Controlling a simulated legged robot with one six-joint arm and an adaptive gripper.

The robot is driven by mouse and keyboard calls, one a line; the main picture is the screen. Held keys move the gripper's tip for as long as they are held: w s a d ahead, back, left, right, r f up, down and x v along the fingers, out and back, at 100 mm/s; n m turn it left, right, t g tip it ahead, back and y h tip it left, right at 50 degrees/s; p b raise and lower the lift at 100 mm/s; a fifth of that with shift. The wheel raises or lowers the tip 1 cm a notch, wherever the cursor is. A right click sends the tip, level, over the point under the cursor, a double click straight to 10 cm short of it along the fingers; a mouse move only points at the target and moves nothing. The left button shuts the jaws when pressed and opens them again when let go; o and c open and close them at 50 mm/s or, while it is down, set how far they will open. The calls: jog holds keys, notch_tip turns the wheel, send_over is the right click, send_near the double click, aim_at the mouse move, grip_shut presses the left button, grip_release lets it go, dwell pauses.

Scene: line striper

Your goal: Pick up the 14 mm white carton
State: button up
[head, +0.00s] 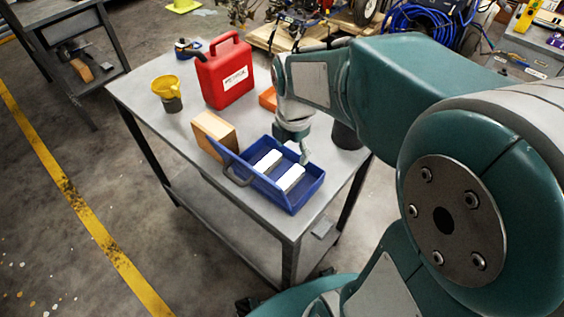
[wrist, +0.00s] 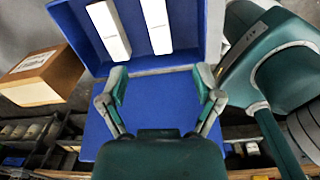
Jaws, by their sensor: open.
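Two white cartons lie side by side in a blue bin (head: 308,192) on the grey table. In the head view one carton (head: 268,162) is on the left and the other (head: 290,178) is on the right. The wrist view shows a left carton (wrist: 108,30) and a right carton (wrist: 156,25); I cannot tell which is the 14 mm one. My gripper (wrist: 160,82) is open and empty, its fingers apart over the blue bin and short of the cartons. In the head view my gripper (head: 303,152) is at the bin's far side, partly hidden by my arm.
A brown box (head: 214,133) stands left of the bin, against or close to its side. A red canister (head: 225,72), a yellow funnel (head: 166,86) on a dark container and an orange object (head: 268,98) stand farther back. A dark cylinder (head: 346,135) stands behind the bin.

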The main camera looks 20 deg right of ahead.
aim_at(289, 178)
jog(key=shift+w+d+f+n, duration=0.1)
jog(key=shift+w+f+n, duration=0.1)
jog(key=shift+f+n, duration=0.25)
jog(key=shift+w+f+n, duration=0.15)
jog(key=shift+f+n, duration=0.2)
jog(key=shift+f, duration=0.1)
jog(key=f, duration=1)
jog(key=shift+a, duration=0.25)
grip_shut()
